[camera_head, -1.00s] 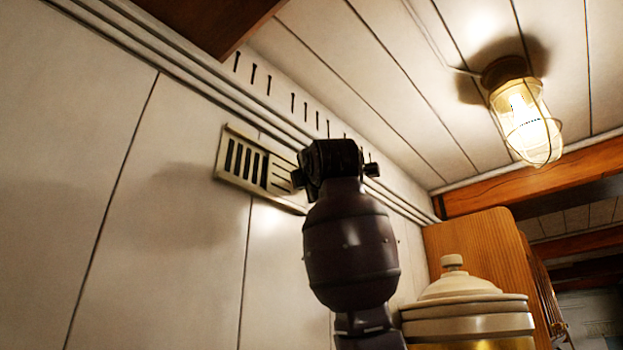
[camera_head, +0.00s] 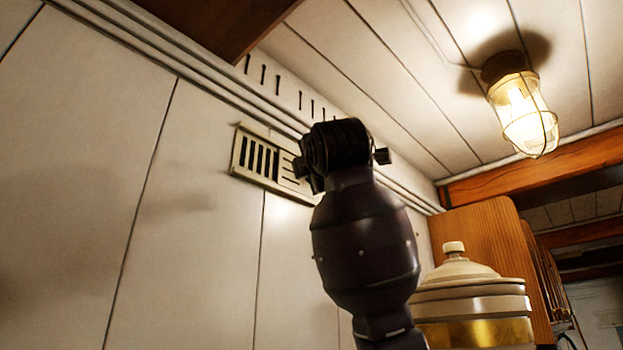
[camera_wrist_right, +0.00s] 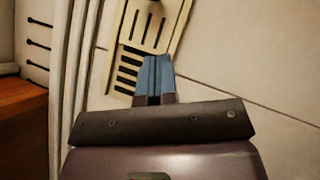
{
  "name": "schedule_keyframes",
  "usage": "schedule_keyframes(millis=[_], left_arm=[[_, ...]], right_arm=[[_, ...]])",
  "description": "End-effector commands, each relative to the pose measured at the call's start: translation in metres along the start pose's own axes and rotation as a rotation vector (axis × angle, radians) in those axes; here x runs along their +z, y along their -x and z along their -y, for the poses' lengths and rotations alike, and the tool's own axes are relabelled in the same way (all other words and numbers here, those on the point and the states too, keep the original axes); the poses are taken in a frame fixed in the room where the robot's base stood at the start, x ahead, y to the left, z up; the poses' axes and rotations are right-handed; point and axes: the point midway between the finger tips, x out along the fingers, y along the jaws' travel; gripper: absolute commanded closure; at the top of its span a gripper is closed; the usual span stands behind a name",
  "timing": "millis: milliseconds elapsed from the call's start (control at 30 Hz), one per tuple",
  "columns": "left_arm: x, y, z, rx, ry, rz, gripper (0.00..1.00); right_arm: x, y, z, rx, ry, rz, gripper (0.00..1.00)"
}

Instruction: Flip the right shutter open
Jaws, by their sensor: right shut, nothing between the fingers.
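A cream vent (camera_head: 240,166) is set on the white wall in the head view. Its left part has dark upright slots; its right part has a panel with thin level slots, taken as the right shutter (camera_head: 291,171), partly covered by my right arm. In the right wrist view the shutter panel (camera_wrist_right: 134,28) is at the top, with the dark slots (camera_wrist_right: 127,77) below. My right gripper (camera_wrist_right: 156,60) is shut and empty, its blue fingertips in front of the vent where the two parts meet. I cannot tell whether they touch it. My left gripper is out of view.
A caged lamp (camera_head: 525,118) hangs from the ceiling at the right. A lidded cream and gold container (camera_head: 470,300) and a wooden cabinet side (camera_head: 480,235) are to the right of my arm. A dark wooden piece (camera_head: 215,30) is overhead. The wall left of the vent is clear.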

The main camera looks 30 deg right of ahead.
Motion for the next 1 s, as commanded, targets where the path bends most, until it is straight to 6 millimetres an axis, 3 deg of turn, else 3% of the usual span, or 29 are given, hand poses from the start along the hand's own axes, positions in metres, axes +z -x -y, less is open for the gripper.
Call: schedule_keyframes(millis=[100,300,633,1000], left_arm=[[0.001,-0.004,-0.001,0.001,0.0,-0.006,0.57],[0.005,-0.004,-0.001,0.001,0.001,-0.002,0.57],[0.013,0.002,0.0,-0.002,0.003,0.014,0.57],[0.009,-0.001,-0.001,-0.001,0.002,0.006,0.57]], right_arm=[[0.0,0.015,-0.001,0.004,0.0,0.001,1.0],[0.0,0.025,-0.001,0.003,0.0,0.0,1.0],[0.001,0.025,-0.002,0.002,0.0,0.0,1.0],[0.001,0.025,-0.002,0.002,0.0,0.0,1.0]])
